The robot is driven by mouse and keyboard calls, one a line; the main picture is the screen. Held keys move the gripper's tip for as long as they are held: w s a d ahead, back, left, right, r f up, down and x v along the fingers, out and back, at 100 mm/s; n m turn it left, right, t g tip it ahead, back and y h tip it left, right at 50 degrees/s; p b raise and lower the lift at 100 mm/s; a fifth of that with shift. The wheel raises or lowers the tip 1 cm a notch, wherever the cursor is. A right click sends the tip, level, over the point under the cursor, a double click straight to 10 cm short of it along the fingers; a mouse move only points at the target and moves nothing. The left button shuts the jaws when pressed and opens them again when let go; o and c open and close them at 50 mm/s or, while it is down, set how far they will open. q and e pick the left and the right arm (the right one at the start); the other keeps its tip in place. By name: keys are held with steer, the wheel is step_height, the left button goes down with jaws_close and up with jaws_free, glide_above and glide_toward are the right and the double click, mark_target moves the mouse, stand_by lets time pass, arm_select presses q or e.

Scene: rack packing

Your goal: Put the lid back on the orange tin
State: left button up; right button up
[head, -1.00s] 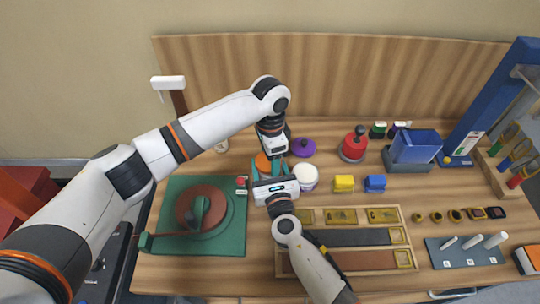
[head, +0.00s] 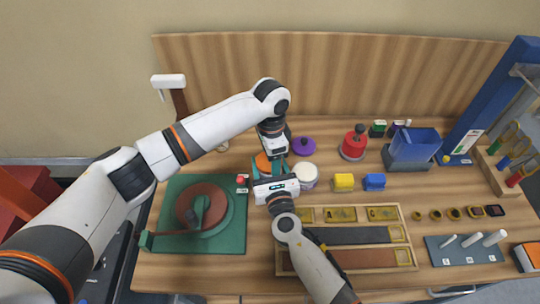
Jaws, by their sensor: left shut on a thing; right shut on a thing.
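The orange tin (head: 262,162) stands left of the middle of the bench, and only a small orange patch of it shows between my grippers. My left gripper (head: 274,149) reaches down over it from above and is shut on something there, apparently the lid. My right gripper (head: 272,174) comes in from the front at the tin and is shut, apparently on the tin's body. The jaws hide most of both pieces, so I cannot tell whether the lid touches the rim.
A white-topped jar (head: 306,173) stands close to the right of my grippers, with a purple lid (head: 304,146) behind it. A green board with a round brown plate (head: 203,208) lies left. A wooden tray (head: 346,228) lies in front, beneath my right arm.

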arm_select(q)
steer(key=shift+a+f, duration=0.2)
steer(key=shift+f, duration=0.45)
arm_select(e)
steer(key=shift+s+a+r, duration=0.15)
steer(key=shift+a, duration=0.15)
arm_select(q)
steer(key=o, duration=1.1)
arm_select(e)
steer(key=shift+d, duration=0.1)
arm_select(q)
steer(key=shift+d+r, duration=0.15)
steer(key=shift+d, duration=0.05)
arm_select(e)
steer(key=shift+d, duration=0.15)
arm_select(q)
steer(key=shift+r, duration=0.15)
steer(key=shift+w+r, duration=0.1)
steer(key=shift+r, duration=1.95)
steer(key=shift+c, duration=0.5)
